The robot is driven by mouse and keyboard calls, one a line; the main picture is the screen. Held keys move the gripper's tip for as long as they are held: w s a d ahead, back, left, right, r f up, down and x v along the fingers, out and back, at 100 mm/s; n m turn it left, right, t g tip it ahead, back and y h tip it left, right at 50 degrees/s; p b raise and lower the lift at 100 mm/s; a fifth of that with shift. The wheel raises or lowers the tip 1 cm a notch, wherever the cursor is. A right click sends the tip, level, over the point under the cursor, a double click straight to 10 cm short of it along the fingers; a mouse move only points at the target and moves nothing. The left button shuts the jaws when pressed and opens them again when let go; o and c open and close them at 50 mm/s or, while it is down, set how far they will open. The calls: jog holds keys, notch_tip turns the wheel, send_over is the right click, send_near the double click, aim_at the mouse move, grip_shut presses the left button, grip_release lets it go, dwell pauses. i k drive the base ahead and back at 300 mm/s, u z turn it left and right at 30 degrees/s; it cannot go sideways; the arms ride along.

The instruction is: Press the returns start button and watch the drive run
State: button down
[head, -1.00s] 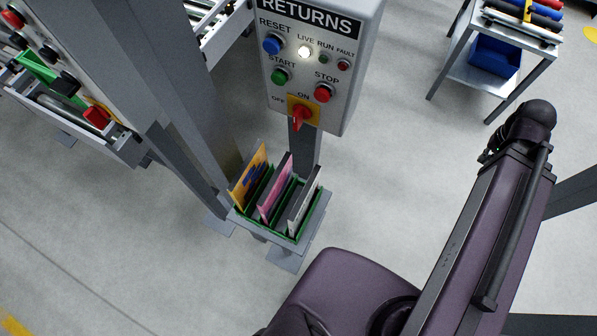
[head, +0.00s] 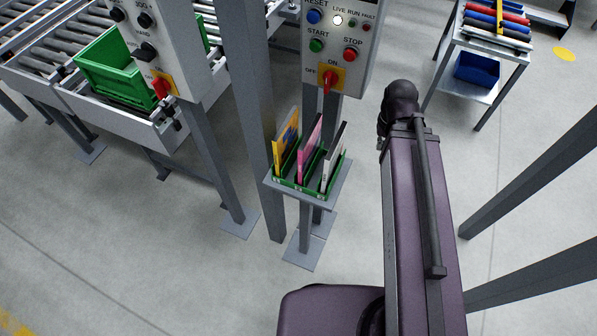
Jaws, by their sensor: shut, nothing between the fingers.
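The returns control box (head: 349,45) stands at the top middle of the head view, its upper edge cut off. Its green START button (head: 316,45) sits left of the red STOP button (head: 350,54), below the blue RESET button (head: 314,17). The LIVE lamp (head: 337,20) glows white; the RUN lamp (head: 352,22) looks dark green. A red switch handle (head: 328,79) points up towards ON. My gripper (head: 384,122) is the black end of my arm, shut and empty, below and right of the box, apart from the buttons. Its fingers are mostly hidden.
A green holder (head: 298,184) with upright folders stands on a small shelf below the box. Grey posts (head: 250,110) stand left of it. Another control box (head: 150,45) and a conveyor with a green tote (head: 110,70) are at left. A cart (head: 492,45) is at upper right.

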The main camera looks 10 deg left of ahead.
aim_at(315, 46)
jog(key=u, duration=0.35)
jog(key=k, duration=1.3)
jog(key=i, duration=0.95)
jog(key=u, duration=0.05)
